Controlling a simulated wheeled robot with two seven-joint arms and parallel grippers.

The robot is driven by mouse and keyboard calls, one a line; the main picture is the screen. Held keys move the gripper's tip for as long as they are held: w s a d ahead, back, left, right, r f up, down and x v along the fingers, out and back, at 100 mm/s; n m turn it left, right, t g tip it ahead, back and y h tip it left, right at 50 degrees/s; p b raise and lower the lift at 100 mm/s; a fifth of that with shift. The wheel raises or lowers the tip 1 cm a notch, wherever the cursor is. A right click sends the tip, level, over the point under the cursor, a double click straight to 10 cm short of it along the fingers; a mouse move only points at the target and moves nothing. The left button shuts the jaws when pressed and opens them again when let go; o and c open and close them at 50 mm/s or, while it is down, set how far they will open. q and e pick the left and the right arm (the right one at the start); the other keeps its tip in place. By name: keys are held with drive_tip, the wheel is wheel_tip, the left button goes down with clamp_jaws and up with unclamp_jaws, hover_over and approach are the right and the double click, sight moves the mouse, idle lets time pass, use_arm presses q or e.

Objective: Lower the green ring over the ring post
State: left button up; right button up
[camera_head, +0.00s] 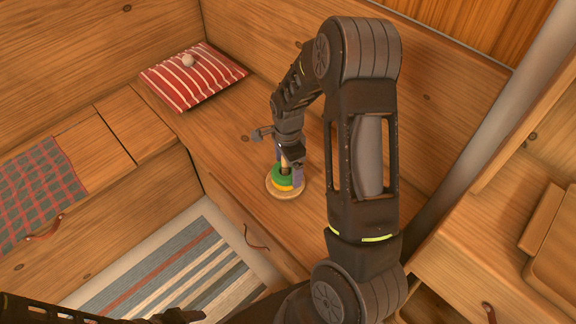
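The ring post (285,165) stands on a round pale wooden base (285,193) on the wooden bench. The green ring (279,175) is around the post, low down, just above a yellow ring (284,186). Whether the two rings touch is too small to tell. My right gripper (289,163) points down at the post, with bluish-purple finger parts beside the post and the green ring. It hides the upper post and part of the ring, and its grip is unclear. My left gripper (182,315) is at the bottom edge, away from the post, mostly cut off.
A red striped cushion (193,78) with a small pale round object (188,61) lies at the back left. A checked cloth (38,190) covers the left bench. Leather pulls hang on the bench fronts (256,238). A striped rug (185,270) is on the floor.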

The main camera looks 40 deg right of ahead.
drive_tip(key=shift+o, duration=1)
wheel_tip(320, 180, up, 8)
drive_tip(key=shift+f+p, duration=0.1)
drive_tip(key=shift+p, duration=0.65)
